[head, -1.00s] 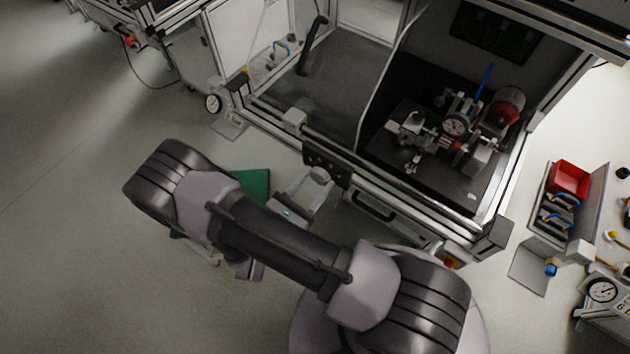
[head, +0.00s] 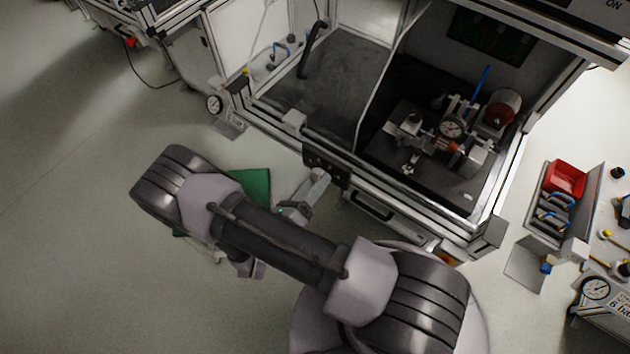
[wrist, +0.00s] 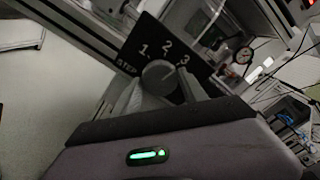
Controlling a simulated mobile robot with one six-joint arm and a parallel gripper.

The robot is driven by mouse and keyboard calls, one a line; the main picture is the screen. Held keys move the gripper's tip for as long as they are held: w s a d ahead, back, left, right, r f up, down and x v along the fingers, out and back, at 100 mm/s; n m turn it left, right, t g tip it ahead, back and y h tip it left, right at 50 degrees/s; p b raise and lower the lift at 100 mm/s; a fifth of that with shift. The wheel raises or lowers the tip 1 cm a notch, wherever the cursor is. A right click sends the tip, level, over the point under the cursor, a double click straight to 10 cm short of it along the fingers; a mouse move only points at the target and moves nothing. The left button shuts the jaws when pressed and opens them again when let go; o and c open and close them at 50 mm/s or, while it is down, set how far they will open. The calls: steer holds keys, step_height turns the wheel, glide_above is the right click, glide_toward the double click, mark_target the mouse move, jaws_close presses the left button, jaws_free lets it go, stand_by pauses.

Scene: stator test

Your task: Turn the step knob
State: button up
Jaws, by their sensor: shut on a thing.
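The step knob (wrist: 159,77) is a round grey dial on a black panel (wrist: 200,35) marked STEP with 1, 2 and 3. A light line on the knob points up and right, roughly towards the 3. My gripper (wrist: 160,90) is shut on the knob, with one finger on each side of it in the wrist view. In the head view, my gripper (head: 318,184) reaches the black panel (head: 338,174) on the front frame of the test cell. The knob itself is hidden there by the fingers.
A red bin (head: 566,178) sits on the right. A green board (head: 254,186) lies partly behind my arm. Open floor (head: 70,240) is on the left.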

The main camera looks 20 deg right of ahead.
steer(key=n, duration=0.6)
steer(key=shift+n+p, duration=0.3)
steer(key=shift+n, duration=0.1)
stand_by(0.4)
steer(key=o, duration=1.4)
steer(key=p+v, duration=0.1)
steer(key=v, duration=1.6)
steer(key=shift+s+a+r+p, duration=0.1)
steer(key=shift+s+a+p, duration=0.05)
steer(key=shift+p, duration=0.25)
